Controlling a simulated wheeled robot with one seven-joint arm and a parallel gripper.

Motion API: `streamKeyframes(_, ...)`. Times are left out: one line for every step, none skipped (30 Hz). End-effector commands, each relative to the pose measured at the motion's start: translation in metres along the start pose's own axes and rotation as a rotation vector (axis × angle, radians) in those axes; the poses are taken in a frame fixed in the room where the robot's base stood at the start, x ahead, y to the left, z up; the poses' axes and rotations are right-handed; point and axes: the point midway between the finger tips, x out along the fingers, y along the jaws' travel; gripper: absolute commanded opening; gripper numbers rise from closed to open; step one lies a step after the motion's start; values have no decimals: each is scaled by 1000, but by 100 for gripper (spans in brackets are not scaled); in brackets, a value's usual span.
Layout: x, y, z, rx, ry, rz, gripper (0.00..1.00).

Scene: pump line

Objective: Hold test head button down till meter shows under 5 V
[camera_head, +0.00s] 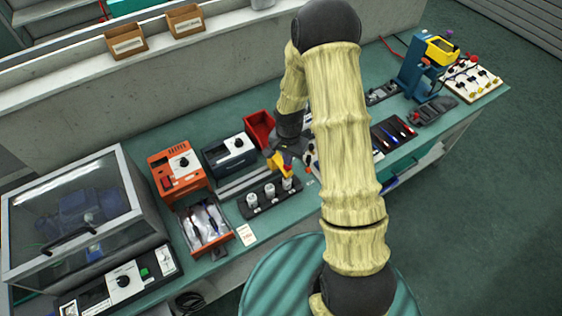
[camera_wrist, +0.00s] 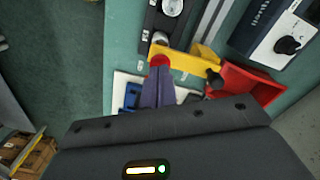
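The yellow test head (camera_wrist: 185,62) lies across the end of a black strip with round metal posts. Its red button (camera_wrist: 160,60) shows right at my fingertips in the wrist view. My gripper (camera_wrist: 159,72) has its two fingers together, with nothing seen between them. The tips touch or nearly touch the button; I cannot tell whether it is pressed in. In the head view the yellow test head (camera_head: 281,162) is partly covered by my gripper (camera_head: 287,152). No meter reading is legible; a white-faced unit is mostly hidden behind my arm.
Around the test head are a red bin (camera_head: 259,129), a dark unit with a knob (camera_head: 231,152), an orange unit (camera_head: 178,170) and the black post strip (camera_head: 268,197). A clear-covered case (camera_head: 75,215) stands at left. A blue stand with a yellow top (camera_head: 437,52) is far right.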

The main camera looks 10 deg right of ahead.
Motion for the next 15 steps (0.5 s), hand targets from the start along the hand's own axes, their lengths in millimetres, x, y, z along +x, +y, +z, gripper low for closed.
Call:
streamKeyframes(2, 0, 0, 0, 0, 0, 0)
streamKeyframes(3, 0, 0, 0, 0, 0, 0)
streamKeyframes(3, 0, 0, 0, 0, 0, 0)
streamKeyframes(4, 0, 0, 0, 0, 0, 0)
streamKeyframes(5, 0, 0, 0, 0, 0, 0)
streamKeyframes(5, 0, 0, 0, 0, 0, 0)
streamKeyframes(6, 0, 0, 0, 0, 0, 0)
streamKeyframes(7, 0, 0, 0, 0, 0, 0)
streamKeyframes(8, 0, 0, 0, 0, 0, 0)
streamKeyframes(8, 0, 0, 0, 0, 0, 0)
streamKeyframes(9, 0, 0, 0, 0, 0, 0)
streamKeyframes(10, 0, 0, 0, 0, 0, 0)
streamKeyframes(10, 0, 0, 0, 0, 0, 0)
streamKeyframes(11, 0, 0, 0, 0, 0, 0)
streamKeyframes(12, 0, 0, -1, 0, 0, 0)
